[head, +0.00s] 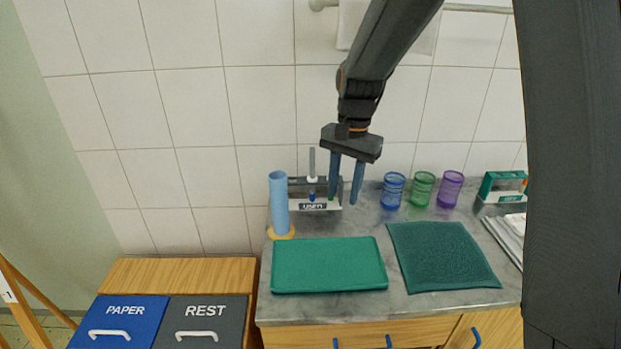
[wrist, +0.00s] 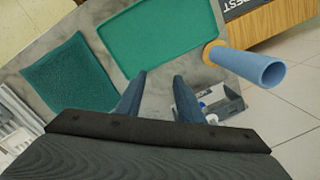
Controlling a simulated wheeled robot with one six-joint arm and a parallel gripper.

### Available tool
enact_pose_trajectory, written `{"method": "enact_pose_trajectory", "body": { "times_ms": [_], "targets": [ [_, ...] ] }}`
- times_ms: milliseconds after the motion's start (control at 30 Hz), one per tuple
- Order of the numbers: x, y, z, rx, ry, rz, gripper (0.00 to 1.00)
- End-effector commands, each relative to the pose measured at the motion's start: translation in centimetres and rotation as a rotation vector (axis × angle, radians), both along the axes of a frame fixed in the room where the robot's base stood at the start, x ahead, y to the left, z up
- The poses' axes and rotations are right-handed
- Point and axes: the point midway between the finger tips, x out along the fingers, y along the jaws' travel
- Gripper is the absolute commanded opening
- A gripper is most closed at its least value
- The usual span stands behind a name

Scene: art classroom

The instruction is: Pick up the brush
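What looks like the brush (head: 312,163) stands upright in a grey holder (head: 336,205) labelled "USED" at the back of the counter. It has a long grey handle, a white collar and a blue lower part. My gripper (head: 344,200) is open and empty, pointing down just right of the brush, with its left finger in front of the holder's right part. In the wrist view, my gripper (wrist: 158,79) shows two parted blue fingers with bare counter between them. The holder (wrist: 232,105) is partly hidden behind the right finger there, and the brush is hard to make out.
A light-blue tube (head: 279,205) stands on a wooden base left of the holder. Blue (head: 392,190), green (head: 422,189) and purple (head: 451,188) cups stand to the right. A green tray (head: 328,265) and a dark green mat (head: 443,257) lie in front.

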Motion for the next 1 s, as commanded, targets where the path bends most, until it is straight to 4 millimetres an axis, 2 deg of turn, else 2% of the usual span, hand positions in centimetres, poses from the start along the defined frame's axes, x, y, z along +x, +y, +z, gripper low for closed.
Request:
{"method": "enact_pose_trajectory", "body": {
  "times_ms": [33,100,300,400,600,767,1000],
  "targets": [
    [2.6,1.7,-0.3,0.007,0.025,-0.072,0.34],
    [5.2,3.8,-0.2,0.015,0.061,-0.179,0.34],
    [10.1,8.4,-0.1,0.016,0.134,-0.395,0.34],
    [13.2,8.3,1.0,-0.012,0.1,-0.439,0.34],
    [17.4,7.5,2.5,-0.053,0.03,-0.473,0.34],
    [18.5,7.0,2.5,-0.067,0.005,-0.476,0.34],
    [18.6,7.0,0.2,-0.068,0.003,-0.476,0.34]
  ]
}}
